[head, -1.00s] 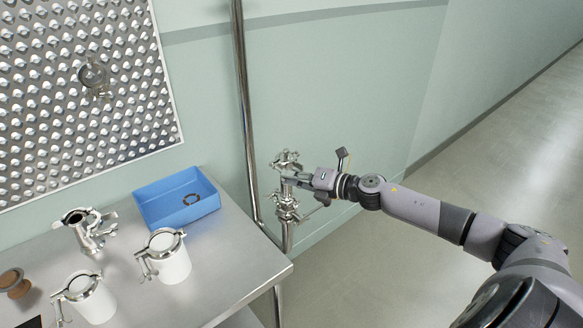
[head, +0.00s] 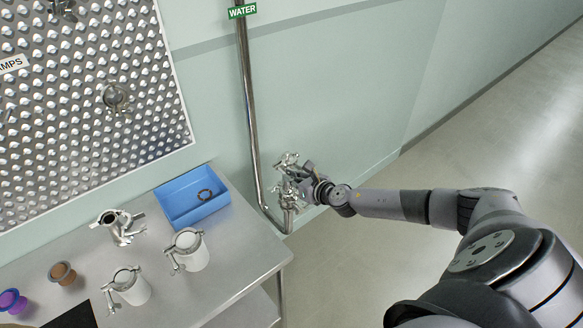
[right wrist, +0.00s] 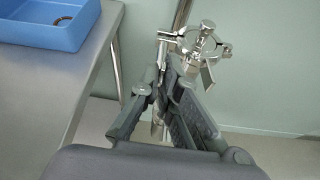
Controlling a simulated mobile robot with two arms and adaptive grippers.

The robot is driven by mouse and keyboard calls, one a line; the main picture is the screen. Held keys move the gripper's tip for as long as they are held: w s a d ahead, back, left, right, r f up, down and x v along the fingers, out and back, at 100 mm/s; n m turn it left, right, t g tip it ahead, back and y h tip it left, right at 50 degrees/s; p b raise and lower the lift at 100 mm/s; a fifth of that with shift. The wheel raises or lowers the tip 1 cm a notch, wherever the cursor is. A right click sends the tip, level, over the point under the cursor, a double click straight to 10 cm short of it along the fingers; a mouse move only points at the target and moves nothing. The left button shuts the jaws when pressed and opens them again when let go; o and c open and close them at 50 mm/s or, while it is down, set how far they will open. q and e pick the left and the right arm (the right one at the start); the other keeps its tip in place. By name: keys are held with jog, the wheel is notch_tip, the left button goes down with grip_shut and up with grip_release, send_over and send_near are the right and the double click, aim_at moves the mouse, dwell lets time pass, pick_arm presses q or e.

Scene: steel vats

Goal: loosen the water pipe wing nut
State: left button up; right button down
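The water pipe (head: 250,105) runs down the wall under a green WATER sign (head: 242,11). Beside its foot stand steel fittings, with an upper clamp (head: 287,163) that also shows in the right wrist view (right wrist: 203,42). My right gripper (head: 297,180) is at these fittings, just below the upper clamp. In the right wrist view its fingers (right wrist: 170,72) converge with their tips close together, next to a slim metal part (right wrist: 162,52) of the clamp. The wing nut is not clearly distinguishable, and whether the fingers grip it is hidden. My left gripper is not in view.
A steel table (head: 232,262) stands left of the pipe, with a blue bin (head: 180,213) holding a ring. The floor at right is clear.

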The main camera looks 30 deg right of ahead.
jog(key=shift+a+f+n+t+h, duration=0.1)
jog(key=shift+n+t+h, duration=0.15)
jog(key=shift+n+h, duration=0.95)
jog(key=shift+a+n+t+h, duration=0.1)
jog(key=shift+n+t+h, duration=0.35)
jog(key=shift+n, duration=1.35)
jog(key=shift+a+f+n+t+h, duration=0.1)
jog(key=shift+n+h, duration=0.95)
jog(key=shift+n, duration=0.45)
jog(key=c, duration=1.8)
grip_release()
